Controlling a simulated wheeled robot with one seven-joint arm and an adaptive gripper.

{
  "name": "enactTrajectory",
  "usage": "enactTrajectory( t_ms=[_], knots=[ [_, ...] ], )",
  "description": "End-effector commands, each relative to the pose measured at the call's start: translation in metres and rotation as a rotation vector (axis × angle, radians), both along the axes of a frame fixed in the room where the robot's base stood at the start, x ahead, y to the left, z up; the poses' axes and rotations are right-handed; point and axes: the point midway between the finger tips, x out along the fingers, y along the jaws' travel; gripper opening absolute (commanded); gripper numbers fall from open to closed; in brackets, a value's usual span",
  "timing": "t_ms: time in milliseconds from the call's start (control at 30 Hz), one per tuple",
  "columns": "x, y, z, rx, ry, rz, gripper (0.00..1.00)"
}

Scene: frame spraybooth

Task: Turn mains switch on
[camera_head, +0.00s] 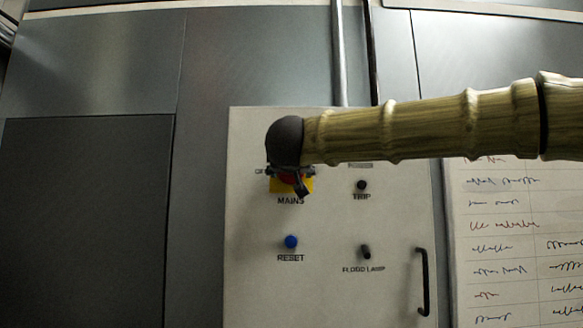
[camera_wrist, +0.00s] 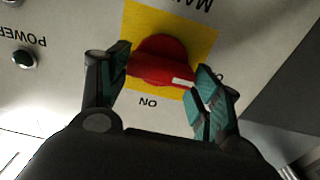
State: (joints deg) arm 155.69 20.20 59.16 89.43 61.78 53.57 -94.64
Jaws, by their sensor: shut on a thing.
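The mains switch is a red rotary knob (camera_wrist: 158,62) on a yellow plate (camera_wrist: 205,40), seen upside down in the wrist view. A white mark on the knob points right and slightly down there, close to one finger. The word ON is printed below the plate in that view. My gripper (camera_wrist: 160,82) is shut on the knob, with one teal-padded finger at each end of its handle. In the head view my gripper (camera_head: 289,182) covers most of the red knob; the yellow plate (camera_head: 306,185) shows around it above the word MAINS. The OFF label is partly hidden.
The pale panel (camera_head: 330,285) also bears a blue reset button (camera_head: 291,242), a trip control (camera_head: 361,185), a flood lamp switch (camera_head: 365,251) and a black handle (camera_head: 424,282). A green power lamp (camera_wrist: 24,58) shows in the wrist view. A written chart (camera_head: 510,250) hangs at right.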

Motion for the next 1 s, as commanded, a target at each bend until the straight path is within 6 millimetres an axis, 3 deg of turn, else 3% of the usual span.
enactTrajectory(
  t_ms=[367,1000],
  knots=[
    [0.0004,-0.0021,0.0003,0.135,0.001,-0.003,0.40],
    [0.0003,-0.0042,-0.0027,0.724,0.000,-0.003,0.40]
  ],
)
